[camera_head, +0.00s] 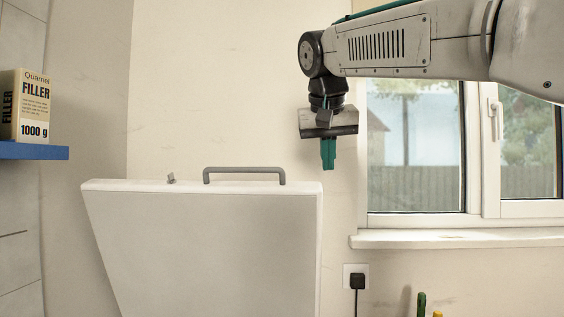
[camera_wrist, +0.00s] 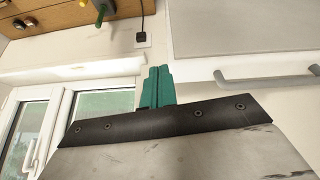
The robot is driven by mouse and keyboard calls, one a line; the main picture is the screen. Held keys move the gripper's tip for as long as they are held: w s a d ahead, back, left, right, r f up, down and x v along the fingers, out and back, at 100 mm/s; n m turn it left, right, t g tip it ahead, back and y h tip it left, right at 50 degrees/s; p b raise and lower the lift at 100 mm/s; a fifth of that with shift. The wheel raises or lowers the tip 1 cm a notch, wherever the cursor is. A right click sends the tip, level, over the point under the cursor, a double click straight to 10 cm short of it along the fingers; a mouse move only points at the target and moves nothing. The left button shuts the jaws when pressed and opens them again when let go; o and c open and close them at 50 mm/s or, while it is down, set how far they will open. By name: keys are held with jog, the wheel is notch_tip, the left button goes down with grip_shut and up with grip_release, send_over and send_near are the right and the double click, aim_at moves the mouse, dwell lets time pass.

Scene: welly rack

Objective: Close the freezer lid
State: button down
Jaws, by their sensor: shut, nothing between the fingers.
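The freezer lid (camera_head: 205,250) stands raised, nearly upright, with its pale grey inner face towards the head camera. A grey bar handle (camera_head: 244,170) is at its top edge. The lid (camera_wrist: 240,28) and its handle (camera_wrist: 265,76) also show in the wrist view, upper right. The freezer body is out of view. My gripper (camera_head: 328,160) points down, shut and empty, above and just right of the lid's top right corner, apart from it in the picture. In the wrist view its teal fingers (camera_wrist: 157,78) are together, left of the handle.
A blue shelf (camera_head: 35,151) with a filler box (camera_head: 32,106) is at the left. A window (camera_head: 418,150) with a sill (camera_head: 450,238) is at the right. A black plug (camera_head: 357,281) sits in the wall socket. Wall above the lid is clear.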

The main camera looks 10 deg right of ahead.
jog(key=w+a+r+m+t, duration=0.2)
jog(key=w+a+r, duration=0.6)
jog(key=w+a, duration=0.15)
jog(key=x, duration=0.6)
jog(key=d+x, duration=0.1)
jog(key=x, duration=0.2)
jog(key=shift+w+d+f, duration=0.1)
jog(key=shift+w+f, duration=0.1)
jog(key=shift+w, duration=0.1)
jog(key=shift+s+a+f, duration=0.15)
jog(key=shift+s+a, duration=0.05)
jog(key=shift+s, duration=0.4)
jog(key=shift+s+a+f, duration=0.1)
jog(key=shift+s+a, duration=0.05)
jog(key=shift+s, duration=0.45)
jog(key=shift+s+a+f, duration=0.2)
jog(key=shift+s+f, duration=0.15)
jog(key=shift+s, duration=0.15)
jog(key=shift+s, duration=0.1)
